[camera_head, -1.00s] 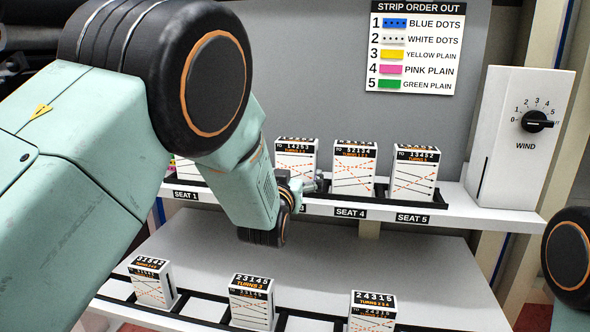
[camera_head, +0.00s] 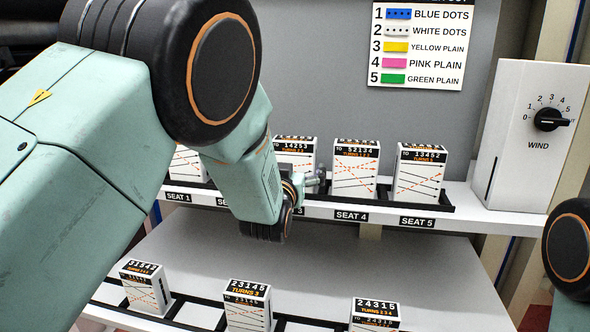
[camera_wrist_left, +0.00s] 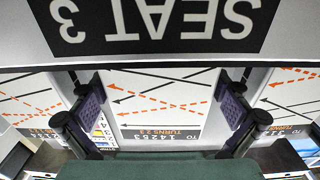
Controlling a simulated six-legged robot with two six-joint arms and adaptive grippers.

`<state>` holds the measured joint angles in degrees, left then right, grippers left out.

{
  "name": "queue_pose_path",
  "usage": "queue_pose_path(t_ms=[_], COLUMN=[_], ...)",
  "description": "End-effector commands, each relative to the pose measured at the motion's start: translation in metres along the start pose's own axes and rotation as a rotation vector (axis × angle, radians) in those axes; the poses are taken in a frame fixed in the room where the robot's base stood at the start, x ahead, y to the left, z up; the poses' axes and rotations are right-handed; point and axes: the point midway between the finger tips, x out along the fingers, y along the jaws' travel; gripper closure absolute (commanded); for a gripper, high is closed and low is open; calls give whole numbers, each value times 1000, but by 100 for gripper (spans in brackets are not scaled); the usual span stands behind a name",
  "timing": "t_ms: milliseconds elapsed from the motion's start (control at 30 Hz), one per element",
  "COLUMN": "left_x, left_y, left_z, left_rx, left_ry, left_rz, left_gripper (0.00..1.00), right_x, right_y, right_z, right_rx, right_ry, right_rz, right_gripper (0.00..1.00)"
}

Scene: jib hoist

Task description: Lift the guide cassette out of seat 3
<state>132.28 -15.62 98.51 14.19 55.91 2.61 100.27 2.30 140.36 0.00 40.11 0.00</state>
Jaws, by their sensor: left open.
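The guide cassette in seat 3 (camera_head: 294,147) is a white block with a black header reading 14253 and arrows on its face. It stands upright on the upper shelf, partly hidden by my left arm in the head view. My left gripper (camera_head: 313,182) is in front of it. In the left wrist view, the open fingers of my left gripper (camera_wrist_left: 163,108) stand to either side of the cassette (camera_wrist_left: 160,92), with a gap to its face between them. The seat 3 label (camera_wrist_left: 155,22) appears upside down at the top there. My right gripper is not in view.
Neighbouring cassettes stand close by in seat 4 (camera_head: 356,170) and seat 5 (camera_head: 419,172). Several more stand in a black rack on the lower shelf, one reading 23145 (camera_head: 248,305). A wind dial box (camera_head: 530,135) is at right. The lower shelf's back part is bare.

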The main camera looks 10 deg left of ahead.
Motion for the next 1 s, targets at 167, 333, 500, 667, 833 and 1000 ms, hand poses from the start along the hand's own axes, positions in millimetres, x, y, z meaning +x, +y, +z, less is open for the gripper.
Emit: queue_pose_path(t_ms=[167, 333, 500, 667, 833, 1000], left_x=[-1, -1, 0, 1, 3, 2], left_y=[0, 0, 0, 0, 0, 0], left_z=[0, 0, -1, -1, -4, -4], left_rx=[0, 0, 0, 0, -1, -1], left_ry=[0, 1, 2, 3, 8, 7], left_rz=[0, 1, 0, 0, 1, 0], left_gripper=[9, 24, 38, 52, 62, 62], right_x=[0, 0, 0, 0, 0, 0], right_y=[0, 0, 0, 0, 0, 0], right_z=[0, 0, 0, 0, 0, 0], right_rx=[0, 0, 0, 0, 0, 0], right_ry=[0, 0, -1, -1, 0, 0], right_rz=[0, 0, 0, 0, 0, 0], right_gripper=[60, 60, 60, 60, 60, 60])
